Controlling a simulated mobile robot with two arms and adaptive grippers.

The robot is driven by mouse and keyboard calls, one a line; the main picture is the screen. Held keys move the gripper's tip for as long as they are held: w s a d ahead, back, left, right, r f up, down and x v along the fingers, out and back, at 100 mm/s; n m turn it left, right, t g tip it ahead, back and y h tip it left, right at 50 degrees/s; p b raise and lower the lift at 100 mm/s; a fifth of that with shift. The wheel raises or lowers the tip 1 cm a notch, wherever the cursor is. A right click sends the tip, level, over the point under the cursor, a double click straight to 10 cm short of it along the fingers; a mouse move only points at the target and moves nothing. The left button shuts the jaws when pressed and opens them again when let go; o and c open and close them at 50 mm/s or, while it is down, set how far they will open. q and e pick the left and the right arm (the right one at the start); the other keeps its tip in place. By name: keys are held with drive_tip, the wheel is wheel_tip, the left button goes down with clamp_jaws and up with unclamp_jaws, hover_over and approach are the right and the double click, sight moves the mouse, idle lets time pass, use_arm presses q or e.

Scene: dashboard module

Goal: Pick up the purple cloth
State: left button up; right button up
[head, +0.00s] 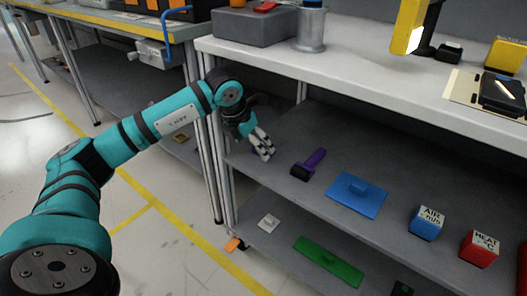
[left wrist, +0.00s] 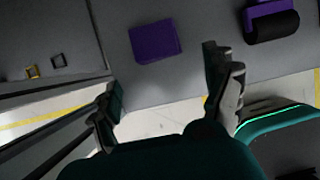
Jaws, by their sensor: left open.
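The purple cloth (left wrist: 155,41) shows in the left wrist view as a flat square on the grey shelf. It lies beyond the fingertips, in line with the gap between them and apart from both. I cannot make it out in the head view, where my arm and the upper shelf cover that area. My left gripper (head: 263,150) reaches in under the upper worktop, above the middle shelf. Its fingers are spread and empty in the left wrist view (left wrist: 166,88). My right gripper is not in view.
A purple-handled roller (head: 308,164) lies right of my gripper, and also shows in the wrist view (left wrist: 270,20). The worktop edge (head: 370,86) overhangs; shelf legs (head: 213,165) stand close left.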

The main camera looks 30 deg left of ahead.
use_arm(q)
drive_tip(key=shift+w+d, duration=0.15)
drive_tip(key=shift+w, duration=1)
drive_tip(key=shift+w+d+b, duration=0.15)
drive_tip(key=shift+w+b, duration=0.35)
drive_tip(key=shift+w, duration=0.65)
drive_tip(key=shift+b+x, duration=0.45)
drive_tip(key=shift+x, duration=0.75)
drive_tip(key=shift+w+f, duration=0.3)
drive_tip(key=shift+w, duration=0.05)
drive_tip(key=shift+c, duration=1)
drive_tip(key=c, duration=1)
